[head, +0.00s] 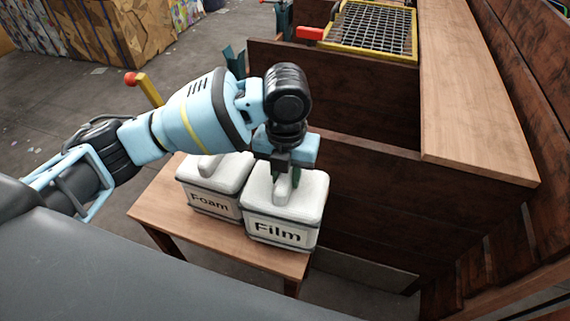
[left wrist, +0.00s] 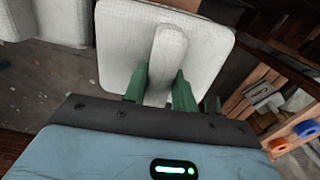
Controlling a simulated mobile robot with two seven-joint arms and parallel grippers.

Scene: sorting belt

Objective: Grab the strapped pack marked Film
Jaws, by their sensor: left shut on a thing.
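The white strapped pack marked Film (head: 283,213) stands upright on the right end of a small wooden table in the head view. My left gripper (head: 287,176) is above it, pointing down, shut on the raised handle on its top. In the left wrist view the green fingers (left wrist: 160,88) are on either side of the handle of the Film pack (left wrist: 205,50). A similar white pack marked Foam (head: 213,186) stands just left of it. My right gripper is in neither view.
The wooden table (head: 150,212) has bare top at its left and front. A dark wooden partition (head: 365,185) rises close on the right, with a light wooden ledge (head: 475,130) beyond. A yellow-framed mesh (head: 372,28) is at the back.

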